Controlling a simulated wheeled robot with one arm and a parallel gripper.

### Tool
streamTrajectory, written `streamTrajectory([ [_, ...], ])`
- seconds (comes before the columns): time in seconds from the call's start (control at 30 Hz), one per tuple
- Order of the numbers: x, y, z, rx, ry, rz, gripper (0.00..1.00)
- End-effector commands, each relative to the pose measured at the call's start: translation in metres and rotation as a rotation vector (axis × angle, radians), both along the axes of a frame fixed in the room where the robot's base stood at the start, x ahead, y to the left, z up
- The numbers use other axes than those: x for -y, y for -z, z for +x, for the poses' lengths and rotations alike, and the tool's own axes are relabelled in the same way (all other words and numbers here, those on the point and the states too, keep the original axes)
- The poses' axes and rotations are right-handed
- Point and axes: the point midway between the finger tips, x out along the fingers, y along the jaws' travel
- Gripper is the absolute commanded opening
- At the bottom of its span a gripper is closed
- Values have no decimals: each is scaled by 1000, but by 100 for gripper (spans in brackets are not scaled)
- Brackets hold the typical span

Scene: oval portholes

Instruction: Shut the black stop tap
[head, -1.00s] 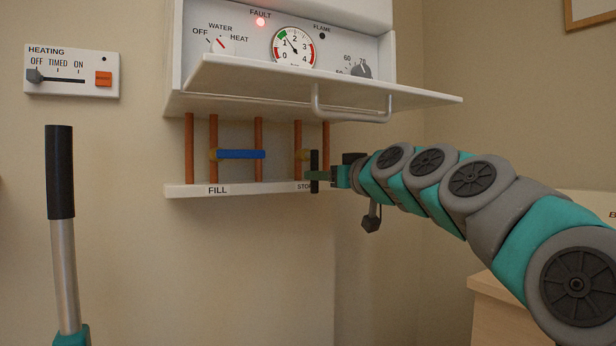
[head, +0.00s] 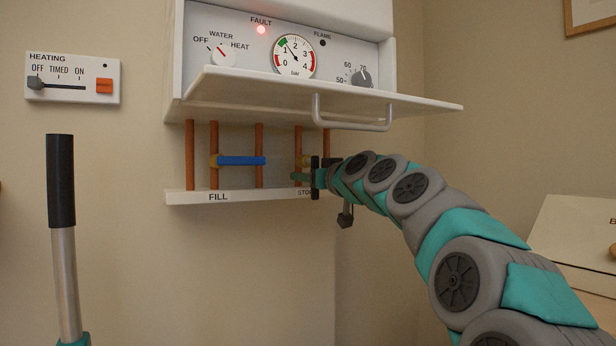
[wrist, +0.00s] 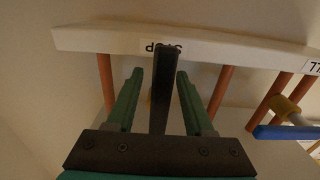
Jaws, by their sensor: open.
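The black stop tap (head: 315,178) is a dark bar handle at the right end of the pipe row under the boiler. It stands upright in the head view, in line with the pipes. In the wrist view the black handle (wrist: 164,92) lies between the two green fingers, with a gap on each side. My gripper (wrist: 158,74) is open around the handle. In the head view a green fingertip of my gripper (head: 299,177) shows just left of the handle. The tap's body is mostly hidden behind the handle and my gripper.
A blue tap handle (head: 241,160) lies level above the FILL label, left of the stop tap. Copper pipes (head: 190,155) run down to a white label strip (head: 240,196). The boiler's open flap (head: 300,88) with its bar handle overhangs my gripper. A red fault light (head: 261,29) is lit.

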Motion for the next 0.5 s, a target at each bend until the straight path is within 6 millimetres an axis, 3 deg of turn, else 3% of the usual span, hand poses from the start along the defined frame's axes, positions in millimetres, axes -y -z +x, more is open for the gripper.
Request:
streamTrajectory([
  [0.23,-1,0,0,0,-1,0,51],
  [0.5,-1,0,0,-1,-1,-1,21],
])
